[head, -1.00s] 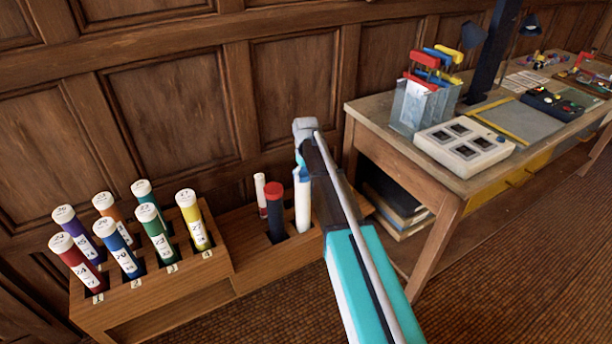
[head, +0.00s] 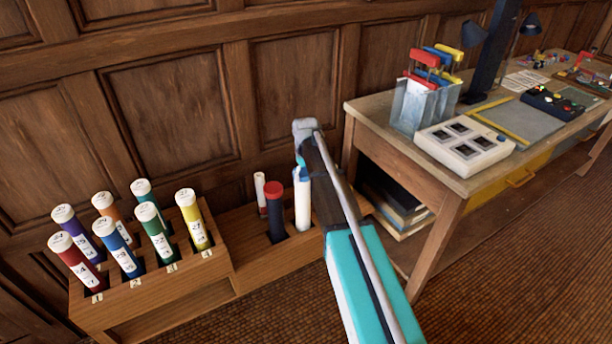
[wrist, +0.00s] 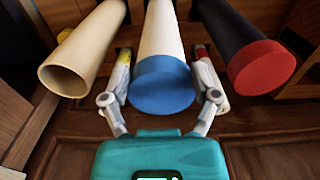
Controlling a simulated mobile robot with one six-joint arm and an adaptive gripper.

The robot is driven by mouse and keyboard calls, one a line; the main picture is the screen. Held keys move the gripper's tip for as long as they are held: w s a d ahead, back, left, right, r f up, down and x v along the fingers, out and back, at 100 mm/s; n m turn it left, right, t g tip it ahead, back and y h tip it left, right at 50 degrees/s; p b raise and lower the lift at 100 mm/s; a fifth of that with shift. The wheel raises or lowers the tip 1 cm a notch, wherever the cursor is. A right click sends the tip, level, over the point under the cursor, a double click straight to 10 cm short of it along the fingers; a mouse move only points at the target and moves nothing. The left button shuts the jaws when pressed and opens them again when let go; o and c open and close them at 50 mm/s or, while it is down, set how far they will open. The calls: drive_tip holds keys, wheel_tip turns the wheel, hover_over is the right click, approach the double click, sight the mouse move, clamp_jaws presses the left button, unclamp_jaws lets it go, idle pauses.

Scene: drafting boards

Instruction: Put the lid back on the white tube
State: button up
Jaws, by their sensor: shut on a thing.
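The white tube (head: 302,208) stands upright in the low wooden rack, partly behind my arm in the head view. In the wrist view it (wrist: 163,32) is in the middle, with the blue lid (wrist: 162,92) at its end. The lid lines up with the tube and appears to touch it; I cannot tell how far it is pushed on. My gripper (wrist: 162,62) has one finger on each side of the lid and is shut on it. In the head view only a little blue of the lid shows at my gripper (head: 300,172).
A dark tube with a red cap (wrist: 262,66) stands on one side, an open cream tube (wrist: 68,75) on the other. A thin white tube (head: 260,193) is farther left. Several numbered coloured tubes fill the left rack (head: 150,290). A desk (head: 440,180) stands close on the right.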

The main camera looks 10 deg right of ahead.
idle(0.3)
drive_tip(key=o, duration=0.6)
drive_tip(key=shift+r+p, duration=3.5)
drive_tip(key=shift+p, duration=0.05)
clamp_jaws()
drive_tip(key=shift+f+b, duration=3.4)
drive_tip(key=shift+b, duration=0.05)
